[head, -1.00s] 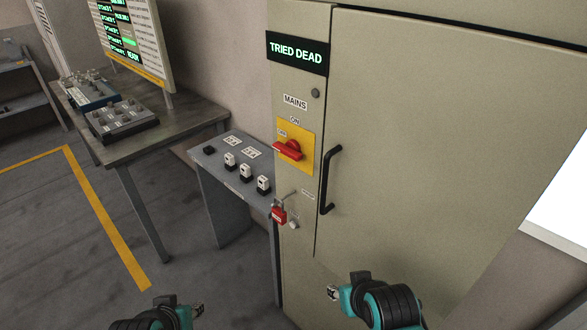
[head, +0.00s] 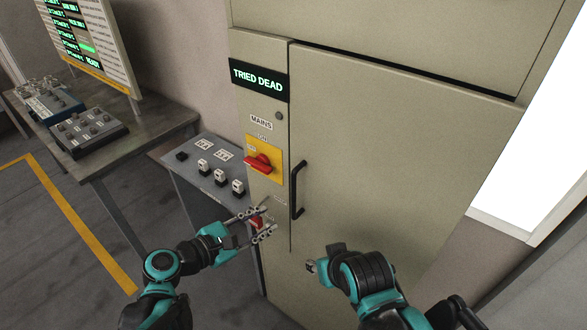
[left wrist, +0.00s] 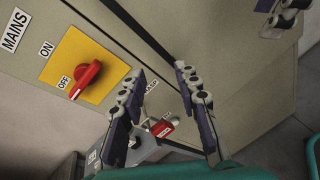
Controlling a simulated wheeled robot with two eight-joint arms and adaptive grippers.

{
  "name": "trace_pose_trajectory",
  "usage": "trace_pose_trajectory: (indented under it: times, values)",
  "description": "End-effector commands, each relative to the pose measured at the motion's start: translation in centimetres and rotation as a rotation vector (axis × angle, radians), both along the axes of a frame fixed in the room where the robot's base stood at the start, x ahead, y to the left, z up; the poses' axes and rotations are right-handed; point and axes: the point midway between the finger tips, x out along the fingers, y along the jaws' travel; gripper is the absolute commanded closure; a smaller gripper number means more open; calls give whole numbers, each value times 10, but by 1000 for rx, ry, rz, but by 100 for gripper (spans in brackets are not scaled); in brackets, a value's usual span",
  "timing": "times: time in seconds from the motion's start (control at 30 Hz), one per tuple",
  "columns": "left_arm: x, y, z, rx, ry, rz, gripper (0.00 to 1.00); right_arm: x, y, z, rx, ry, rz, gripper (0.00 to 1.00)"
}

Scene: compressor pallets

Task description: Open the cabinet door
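The beige cabinet door (head: 400,140) appears shut, with a black bar handle (head: 297,190) near its left edge. My left gripper (head: 260,224) is open just left of and below the handle. Its fingers stand on either side of a red padlock (head: 256,223); in the left wrist view the padlock (left wrist: 162,128) shows between the spread fingers (left wrist: 163,92). Contact cannot be told. A red rotary switch (head: 258,163) on a yellow plate points toward OFF in the left wrist view (left wrist: 85,78). My right gripper (head: 310,266) is in front of the lower door; its finger opening is unclear.
A grey side table (head: 190,165) with several small white-and-black items stands left of the cabinet. A bench (head: 130,145) with control boxes and a status board (head: 85,45) is further left. A bright white panel (head: 530,170) is at the right. Open floor lies at lower left.

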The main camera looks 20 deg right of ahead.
Motion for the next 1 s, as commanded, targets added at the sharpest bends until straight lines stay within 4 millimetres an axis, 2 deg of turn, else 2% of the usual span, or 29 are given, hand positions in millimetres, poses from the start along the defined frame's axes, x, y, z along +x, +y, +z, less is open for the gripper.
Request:
trace_pose_trajectory:
  times: [0.03,0.1,0.2,0.3,0.47,0.8,1.0]
  values:
    - [6,-9,19,-121,77,9,68,0,0,15,0,0,0,60]
    - [11,-18,34,-269,177,16,68,0,0,22,0,0,0,60]
    - [15,-24,47,-408,274,17,68,0,0,27,0,0,0,60]
    - [17,-27,53,-474,322,15,68,0,0,28,0,0,0,60]
    - [24,-42,52,-487,334,11,68,0,0,26,0,0,0,60]
    - [47,-88,52,-484,331,13,68,0,0,21,0,0,0,60]
    - [52,-96,52,-484,330,15,68,0,0,21,0,0,0,60]
